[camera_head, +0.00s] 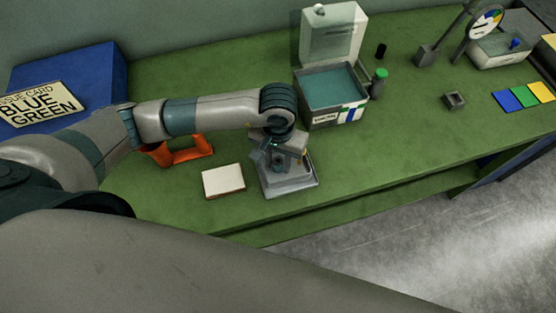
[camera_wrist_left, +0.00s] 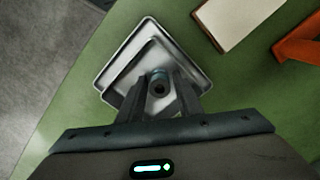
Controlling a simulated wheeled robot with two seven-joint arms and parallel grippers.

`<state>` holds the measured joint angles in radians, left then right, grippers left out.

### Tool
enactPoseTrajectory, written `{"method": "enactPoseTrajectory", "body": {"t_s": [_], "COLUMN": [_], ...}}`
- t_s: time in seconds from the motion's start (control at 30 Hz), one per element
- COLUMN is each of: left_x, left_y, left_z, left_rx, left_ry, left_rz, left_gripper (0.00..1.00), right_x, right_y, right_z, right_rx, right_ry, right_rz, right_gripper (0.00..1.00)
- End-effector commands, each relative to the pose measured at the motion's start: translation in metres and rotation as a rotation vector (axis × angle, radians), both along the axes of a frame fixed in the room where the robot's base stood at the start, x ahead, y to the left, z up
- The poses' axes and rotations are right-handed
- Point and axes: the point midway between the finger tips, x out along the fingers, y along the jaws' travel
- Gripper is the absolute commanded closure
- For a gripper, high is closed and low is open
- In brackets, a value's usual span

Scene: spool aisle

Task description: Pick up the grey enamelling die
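A small round grey piece with a dark hole, which looks like the die (camera_wrist_left: 158,89), shows in the left wrist view over a grey square tray (camera_wrist_left: 113,80). In the head view the tray (camera_head: 291,190) stands near the table's front edge, and my gripper mostly hides what is in it. My left gripper (camera_wrist_left: 160,98) points down over the tray with one finger on each side of the piece. I cannot tell whether the fingers touch it. My right gripper is not in view.
A cream block (camera_head: 223,181) and an orange bracket-like object (camera_head: 185,151) lie left of the tray. An open box (camera_head: 333,105) stands behind it. A small grey holder (camera_head: 454,100) and coloured cards (camera_head: 523,96) are at right. Green table between them is clear.

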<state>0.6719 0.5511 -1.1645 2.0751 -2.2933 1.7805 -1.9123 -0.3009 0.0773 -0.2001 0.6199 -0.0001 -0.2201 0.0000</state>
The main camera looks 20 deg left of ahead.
Motion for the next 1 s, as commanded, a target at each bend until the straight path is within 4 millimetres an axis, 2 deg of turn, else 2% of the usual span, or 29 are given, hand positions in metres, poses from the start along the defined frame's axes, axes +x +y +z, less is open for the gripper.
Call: {"method": "enactPoseTrajectory", "body": {"t_s": [0.47,0.5,0.63,1.0], "left_x": [0.0000,0.0001,0.0001,0.0006], "left_y": [-0.0001,-0.0001,-0.0001,-0.0002], "left_z": [-0.0018,-0.0017,-0.0017,0.0006], "left_rx": [0.000,0.000,0.000,-0.001], "left_ry": [0.000,0.000,0.000,-0.002], "left_rz": [-0.001,-0.001,-0.001,0.000], "left_gripper": [0.68,0.70,1.00,1.00], "right_x": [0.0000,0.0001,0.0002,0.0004], "right_y": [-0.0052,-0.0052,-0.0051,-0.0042], "right_z": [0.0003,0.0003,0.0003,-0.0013], "right_rx": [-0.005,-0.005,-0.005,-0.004], "right_ry": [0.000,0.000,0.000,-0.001], "right_rz": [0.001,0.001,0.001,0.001], "right_gripper": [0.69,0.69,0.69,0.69]}}
